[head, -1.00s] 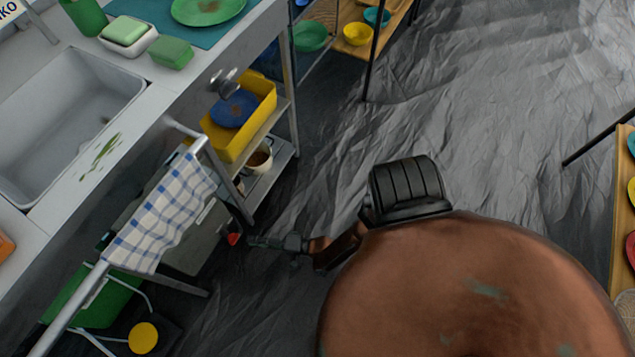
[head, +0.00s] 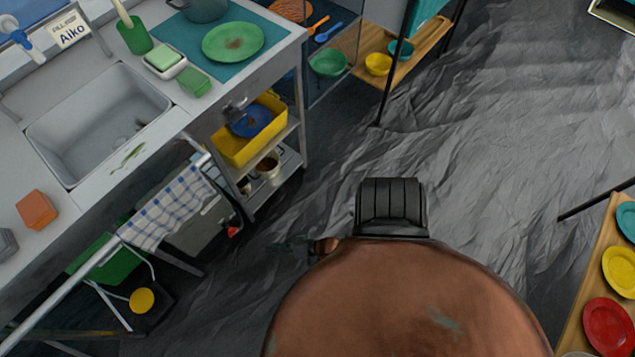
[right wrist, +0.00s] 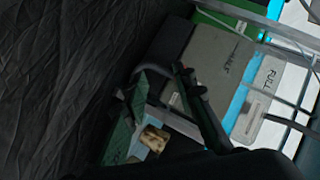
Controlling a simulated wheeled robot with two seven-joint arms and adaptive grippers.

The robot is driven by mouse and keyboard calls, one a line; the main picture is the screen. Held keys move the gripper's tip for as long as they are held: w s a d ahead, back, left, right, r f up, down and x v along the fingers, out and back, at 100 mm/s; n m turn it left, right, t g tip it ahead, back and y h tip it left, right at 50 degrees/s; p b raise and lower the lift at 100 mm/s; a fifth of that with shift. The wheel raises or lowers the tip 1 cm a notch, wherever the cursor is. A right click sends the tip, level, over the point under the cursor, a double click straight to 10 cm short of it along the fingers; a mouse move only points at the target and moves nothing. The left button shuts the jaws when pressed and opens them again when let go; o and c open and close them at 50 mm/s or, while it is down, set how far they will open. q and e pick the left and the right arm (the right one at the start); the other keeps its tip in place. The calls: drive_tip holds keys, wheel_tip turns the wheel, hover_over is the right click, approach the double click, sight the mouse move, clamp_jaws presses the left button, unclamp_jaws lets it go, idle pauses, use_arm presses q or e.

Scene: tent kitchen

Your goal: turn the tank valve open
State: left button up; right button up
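A grey tank (head: 198,232) stands under the counter, partly hidden by the hanging checked towel. A small red part (head: 232,231), which looks like the valve handle, is at its right end. I cannot make out the red part in that view. My left gripper is not in view.
The towel (head: 170,208) hangs on a rail in front of the tank. A shelf with a yellow bin (head: 240,150) stands behind the valve. A container marked FULL (right wrist: 262,95) is beside the tank. The crumpled dark floor (head: 480,150) is open.

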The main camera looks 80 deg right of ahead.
use_arm(q)
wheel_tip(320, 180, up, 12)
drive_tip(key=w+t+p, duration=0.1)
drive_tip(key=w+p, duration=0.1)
drive_tip(key=p, duration=0.6)
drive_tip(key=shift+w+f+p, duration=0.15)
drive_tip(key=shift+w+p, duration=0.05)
drive_tip(key=shift+p, duration=0.2)
use_arm(e)
drive_tip(key=s+n+g, duration=0.4)
drive_tip(key=s+n, duration=0.1)
drive_tip(key=s, duration=0.9)
drive_tip(key=shift+s+a+r+n+g+y, duration=0.15)
drive_tip(key=shift+a+r+n+g+y, duration=0.2)
drive_tip(key=shift+r+n+g, duration=0.1)
drive_tip(key=shift+o, duration=0.3)
